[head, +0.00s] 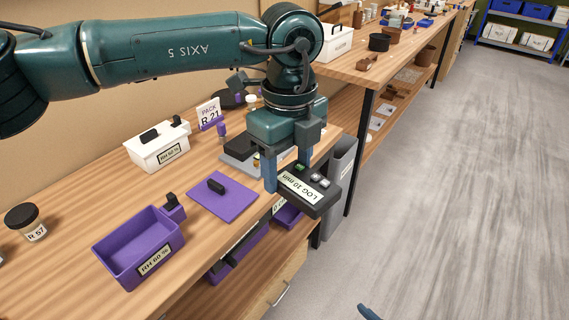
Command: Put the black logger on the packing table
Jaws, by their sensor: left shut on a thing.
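The black logger (308,191), labelled "LOG 10 min" with small buttons on top, is held in my left gripper (286,177). The gripper points down, with its blue fingers shut on the logger. The logger appears in the air at the front right edge of the wooden table (205,272), partly past the edge. A card (208,112) reading "PACK R 21" stands at the back of this table.
On the table are an open purple box (127,238), a purple lid (222,197), a white labelled box (157,148) and a black-capped jar (25,222). A grey bin (341,190) stands past the table's right end. The floor at right is clear.

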